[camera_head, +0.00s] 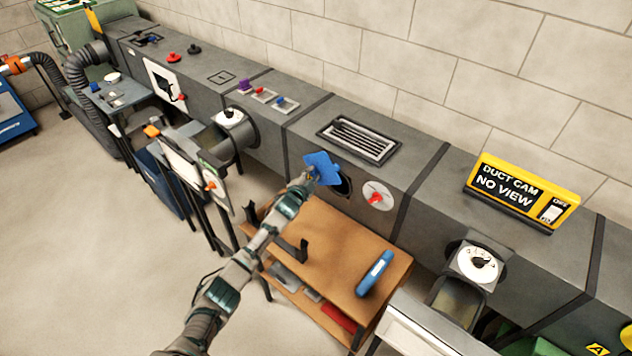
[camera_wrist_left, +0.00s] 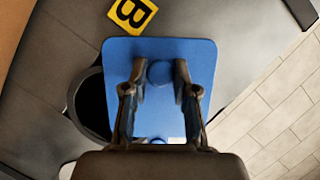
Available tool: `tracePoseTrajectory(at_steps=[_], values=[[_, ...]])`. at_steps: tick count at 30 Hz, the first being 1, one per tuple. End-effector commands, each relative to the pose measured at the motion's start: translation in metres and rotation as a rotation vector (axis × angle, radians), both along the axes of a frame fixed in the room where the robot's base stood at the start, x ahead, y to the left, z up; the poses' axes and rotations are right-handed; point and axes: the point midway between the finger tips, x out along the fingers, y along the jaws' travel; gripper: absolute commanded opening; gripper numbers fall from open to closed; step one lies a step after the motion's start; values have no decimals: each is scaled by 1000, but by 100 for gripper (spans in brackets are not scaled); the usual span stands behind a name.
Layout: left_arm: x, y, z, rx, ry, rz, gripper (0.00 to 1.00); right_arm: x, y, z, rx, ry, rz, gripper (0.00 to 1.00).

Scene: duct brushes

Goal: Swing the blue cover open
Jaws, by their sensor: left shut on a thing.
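The blue cover (camera_head: 323,168) is a flat rounded plate at the front face of the grey duct. It stands swung partly aside, and part of a dark round opening (camera_head: 343,187) shows beside it. My left gripper (camera_head: 305,180) is at the cover's left side. In the left wrist view the blue cover (camera_wrist_left: 190,70) fills the middle, and my left gripper (camera_wrist_left: 159,80) is shut on its round blue knob (camera_wrist_left: 160,73). The dark opening (camera_wrist_left: 92,105) shows there at the plate's left edge. My right gripper is in neither view.
A wooden bench (camera_head: 335,255) below the duct carries a blue handheld tool (camera_head: 375,273) and a dark bracket. A red-knobbed round plate (camera_head: 376,195) is right of the opening. A yellow display (camera_head: 522,192) and a vent (camera_head: 358,139) are on the duct top. Open floor lies at left.

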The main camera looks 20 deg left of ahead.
Motion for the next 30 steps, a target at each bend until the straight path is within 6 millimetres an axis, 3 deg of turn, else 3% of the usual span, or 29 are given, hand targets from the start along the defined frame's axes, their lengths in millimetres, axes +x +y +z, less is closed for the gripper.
tracePoseTrajectory(at_steps=[8, 30], values=[[4, 12, 20, 247, -87, 0, 0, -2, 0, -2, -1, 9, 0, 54], [6, 17, 77, 794, -287, -2, 0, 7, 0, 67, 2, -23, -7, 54]])
